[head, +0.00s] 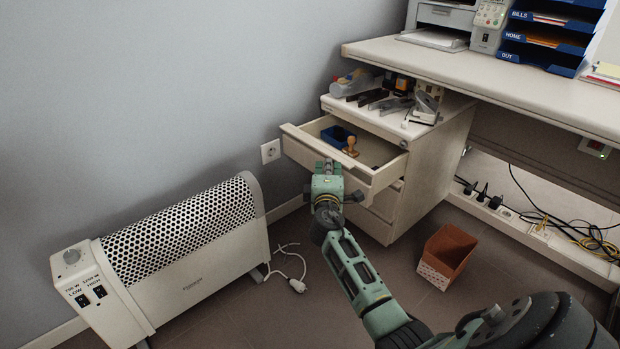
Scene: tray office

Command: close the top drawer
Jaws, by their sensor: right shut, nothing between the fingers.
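The top drawer (296,139) of the white drawer cabinet (428,163) is pulled well out towards the left front. A blue box (338,136) and a wooden stamp (351,147) lie inside it. My right gripper (327,168) is shut and empty, at the drawer's front panel; I cannot tell if it touches the panel. It and the wrist hide part of the front. My left gripper is not in view.
Office tools, including a tape dispenser (426,104), lie on the cabinet top. A white heater (190,245) stands at the left, its plug (298,285) on the floor. A brown bin (447,257) stands right of my arm. The desk (500,85) overhangs a power strip (490,202) and cables.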

